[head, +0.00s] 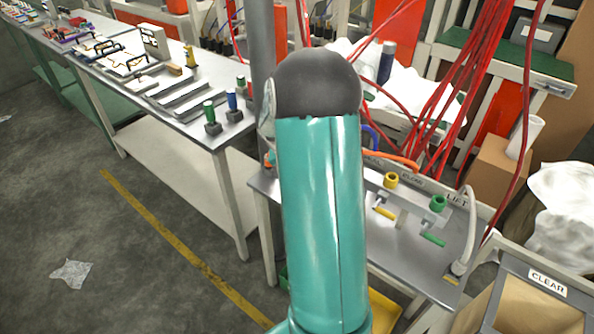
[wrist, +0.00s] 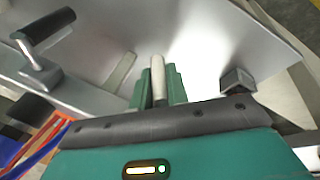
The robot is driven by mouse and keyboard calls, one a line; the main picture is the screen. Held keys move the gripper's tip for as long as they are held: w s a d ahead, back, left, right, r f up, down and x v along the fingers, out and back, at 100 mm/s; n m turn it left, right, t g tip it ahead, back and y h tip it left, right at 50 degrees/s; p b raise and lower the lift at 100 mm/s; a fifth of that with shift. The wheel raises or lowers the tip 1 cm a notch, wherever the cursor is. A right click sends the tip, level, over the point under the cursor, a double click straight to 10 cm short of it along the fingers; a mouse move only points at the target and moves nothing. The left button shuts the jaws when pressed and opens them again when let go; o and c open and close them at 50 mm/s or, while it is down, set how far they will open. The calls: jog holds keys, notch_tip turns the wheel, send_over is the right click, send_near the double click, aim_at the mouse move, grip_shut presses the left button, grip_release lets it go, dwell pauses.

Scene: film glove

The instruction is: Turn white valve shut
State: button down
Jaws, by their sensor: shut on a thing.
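My gripper (wrist: 160,88) shows in the wrist view, its two green fingers close together on either side of a narrow white handle (wrist: 158,74). The fingers are shut on this handle, which I take to be the white valve's. The valve's body is hidden below the fingers and the dark gripper edge. In the head view my own teal arm with its dark joint covers the gripper and the white valve. A yellow valve handle (head: 385,213) and a green valve handle (head: 433,239) show on the grey bench right of the arm.
A black-handled lever (wrist: 48,35) stands left of the fingers, and a dark block (wrist: 237,82) right of them. Orange and blue hoses (wrist: 35,145) lie at lower left. A long table (head: 190,95) with tools stands at left; red cables (head: 460,80) hang at right.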

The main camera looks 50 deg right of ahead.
jog(key=g, duration=0.4)
jog(key=s+n+g, duration=0.1)
jog(key=g, duration=0.1)
jog(key=shift+a+r+h, duration=0.1)
jog(key=shift+r+h, duration=0.2)
jog(key=shift+h, duration=0.1)
jog(key=g, duration=0.2)
jog(key=n+g, duration=0.1)
jog(key=shift+s+r+h, duration=0.25)
jog(key=shift+r+h, duration=0.05)
jog(key=shift+h, duration=0.1)
jog(key=shift+s+r+n+g+h, duration=0.15)
jog(key=shift+r+n+g, duration=0.1)
jog(key=shift+g, duration=0.65)
jog(key=shift+s+r+n+g+h, duration=0.1)
jog(key=shift+r+n+g+h, duration=0.1)
jog(key=shift+g, duration=0.7)
jog(key=c, duration=1.4)
grip_release()
jog(key=shift+r, duration=0.1)
